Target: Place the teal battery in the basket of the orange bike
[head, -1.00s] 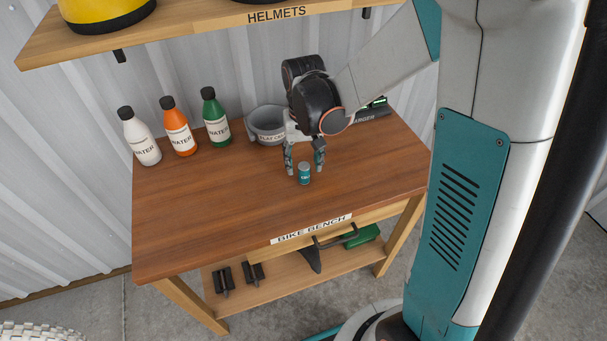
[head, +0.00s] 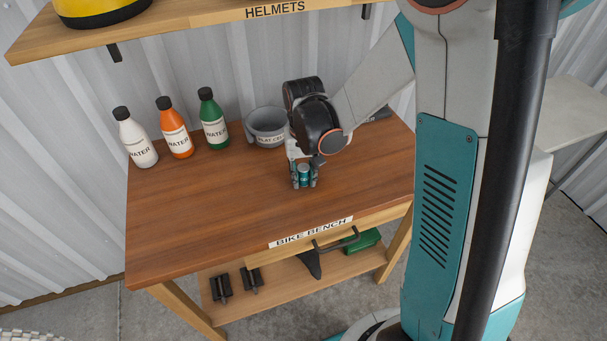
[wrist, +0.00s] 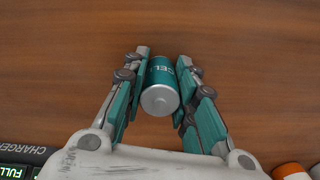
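The teal battery (head: 304,174) stands upright on the wooden bike bench (head: 200,220). My gripper (head: 304,182) is down at the bench top with one finger on each side of it. In the wrist view the battery (wrist: 161,90) shows its silver end and part of its label, between the two teal finger pads (wrist: 162,78). The pads have closed in on its sides and appear to touch it. The battery looks still at bench level. The orange bike and its basket are not recognisable in either view.
White, orange and green water bottles (head: 174,128) stand at the bench's back left. A grey round container (head: 266,127) is just behind my gripper. A charger (wrist: 22,162) shows in the wrist view. The helmet shelf (head: 200,27) hangs above. The bench's front left is clear.

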